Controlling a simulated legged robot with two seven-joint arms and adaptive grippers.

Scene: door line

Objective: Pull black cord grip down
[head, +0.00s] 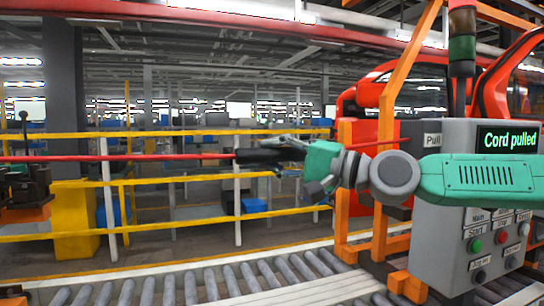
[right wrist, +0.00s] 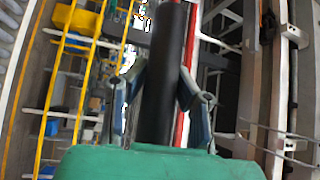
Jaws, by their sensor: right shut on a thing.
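The black cord grip (head: 252,156) is a dark cylinder on the red cord (head: 190,156), which runs across the head view in front of the yellow rails. My right gripper (head: 284,152) comes in from the right and is shut around the grip. In the right wrist view the black grip (right wrist: 160,90) lies between the two fingers of my right gripper (right wrist: 162,88), with a finger against each side. The fingers hide part of the grip in the head view. A display (head: 508,139) on the grey control box reads "Cord pulled". My left gripper is not in view.
A roller conveyor (head: 215,285) runs along the bottom. Yellow railings (head: 150,232) stand behind the cord. The grey control box (head: 445,235) with buttons and an orange frame (head: 382,190) stand at the right, near my right arm. A red car body (head: 372,95) is behind them.

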